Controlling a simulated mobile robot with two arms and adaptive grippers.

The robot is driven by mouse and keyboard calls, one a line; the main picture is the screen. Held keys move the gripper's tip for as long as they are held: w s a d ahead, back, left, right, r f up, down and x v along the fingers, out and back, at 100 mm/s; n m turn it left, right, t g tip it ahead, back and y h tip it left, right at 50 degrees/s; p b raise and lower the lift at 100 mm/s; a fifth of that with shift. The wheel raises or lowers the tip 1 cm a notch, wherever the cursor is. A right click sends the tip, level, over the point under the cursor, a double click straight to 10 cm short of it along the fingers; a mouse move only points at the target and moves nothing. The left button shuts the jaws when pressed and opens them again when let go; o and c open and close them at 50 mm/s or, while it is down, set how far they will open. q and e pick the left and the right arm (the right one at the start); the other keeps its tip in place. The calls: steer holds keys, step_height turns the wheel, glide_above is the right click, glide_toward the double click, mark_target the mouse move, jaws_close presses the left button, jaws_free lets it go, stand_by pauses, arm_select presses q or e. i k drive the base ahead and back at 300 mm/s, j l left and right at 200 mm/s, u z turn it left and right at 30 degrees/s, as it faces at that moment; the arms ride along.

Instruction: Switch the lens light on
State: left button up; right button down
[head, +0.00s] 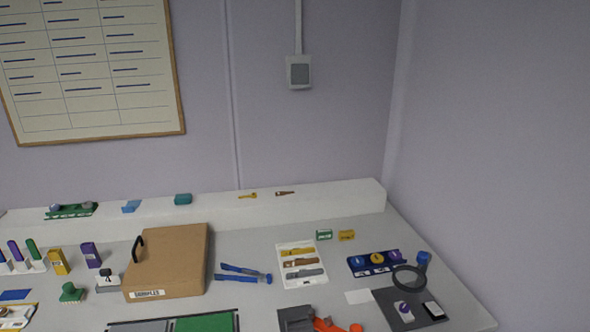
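A round black-rimmed lens (409,278) stands at the right end of the bench, over a dark grey base plate (385,298). On the plate are a small white and purple part (403,308) and a black block with a white top (433,310). I cannot tell which of these is the light's switch. No glow shows around the lens. Neither of my grippers is in view.
A white tray of tools (301,251), blue pliers (244,273) and a brown SAMPLES case (182,258) lie further left. An orange tool (328,325) is at the bottom edge.

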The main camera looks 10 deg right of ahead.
mark_target(433, 307)
steer(key=z, duration=1.25)
